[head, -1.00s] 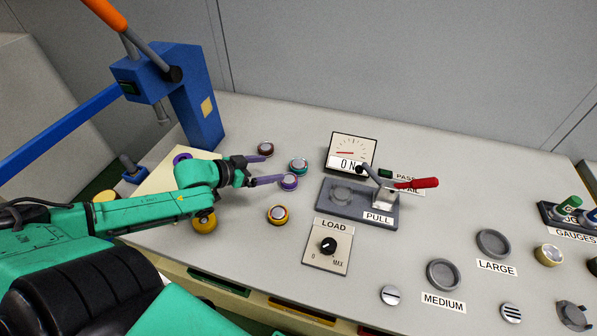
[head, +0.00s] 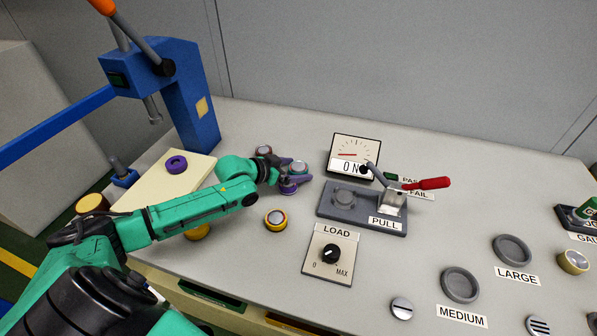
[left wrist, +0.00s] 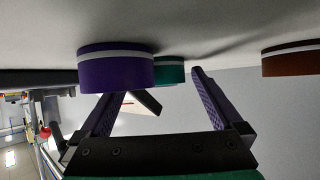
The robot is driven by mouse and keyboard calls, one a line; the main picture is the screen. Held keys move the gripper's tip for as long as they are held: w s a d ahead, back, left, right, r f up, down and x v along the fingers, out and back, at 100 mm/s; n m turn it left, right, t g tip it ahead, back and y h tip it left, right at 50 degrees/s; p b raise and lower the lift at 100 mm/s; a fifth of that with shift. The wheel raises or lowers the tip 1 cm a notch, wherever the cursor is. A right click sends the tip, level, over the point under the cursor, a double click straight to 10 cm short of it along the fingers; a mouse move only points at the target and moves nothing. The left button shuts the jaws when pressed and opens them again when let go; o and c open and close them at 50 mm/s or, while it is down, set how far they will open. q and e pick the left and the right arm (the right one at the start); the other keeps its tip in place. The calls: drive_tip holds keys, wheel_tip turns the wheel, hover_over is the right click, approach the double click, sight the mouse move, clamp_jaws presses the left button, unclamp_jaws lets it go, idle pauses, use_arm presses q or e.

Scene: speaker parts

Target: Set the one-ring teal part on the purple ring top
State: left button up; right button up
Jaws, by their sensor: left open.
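The teal part (head: 299,167), with a pale top, stands on the grey bench. In the left wrist view the teal part (left wrist: 171,72) shows one white band and lies between my finger lines, partly hidden by a purple part (left wrist: 115,72). That purple part (head: 288,188) stands just in front of it in the head view. My left gripper (head: 287,176) is open and low among these parts; contact cannot be told. A purple ring (head: 176,165) with a dark centre lies on a cream board at the left. My right gripper is not in view.
A dark red part (head: 264,151) and a yellow part (head: 276,219) stand close to the gripper. The grey clamp fixture (head: 345,212) and meter (head: 354,156) are to the right. The blue press (head: 190,105) rises behind the cream board (head: 140,196).

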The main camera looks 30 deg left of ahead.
use_arm(q)
clamp_jaws()
drive_tip(key=shift+r, duration=0.1)
